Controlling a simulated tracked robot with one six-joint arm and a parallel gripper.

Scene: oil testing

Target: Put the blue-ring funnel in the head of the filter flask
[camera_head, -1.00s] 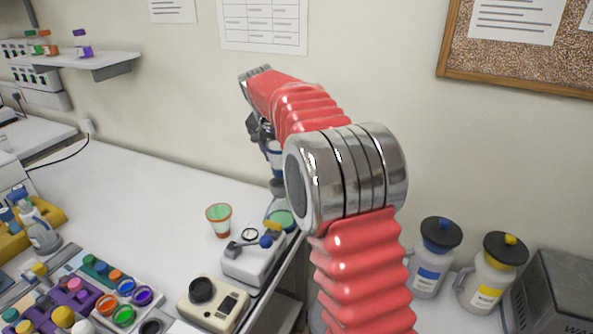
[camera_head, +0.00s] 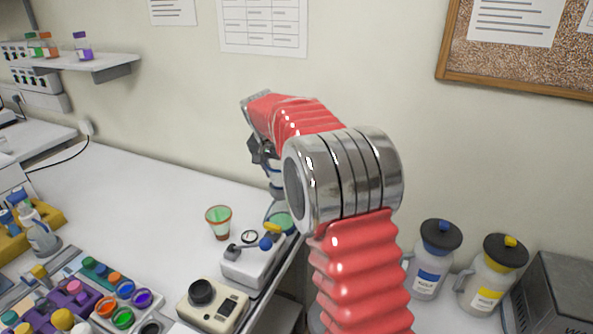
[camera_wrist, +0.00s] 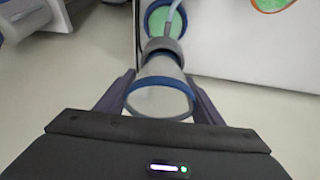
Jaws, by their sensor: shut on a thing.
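The blue-ring funnel (camera_wrist: 160,98) is held upright or nearly so between the jaws of my gripper (camera_wrist: 160,92), its blue-rimmed mouth facing the wrist camera. In the head view, the funnel (camera_head: 274,170) shows just below my wrist, partly hidden by my arm. The filter flask (camera_head: 281,221), clear with green in it, stands directly below, partly behind my arm. In the wrist view, a grey collar (camera_wrist: 163,46) shows just past the funnel, in front of the blue-and-green round flask base (camera_wrist: 160,20). I cannot tell whether the funnel touches the flask head.
An orange-rimmed cup with green inside (camera_head: 219,220) stands left of the flask. A white instrument (camera_head: 248,264) and a beige device (camera_head: 212,306) stand in front. Coloured pots and a rack lie lower left. The bench behind is clear.

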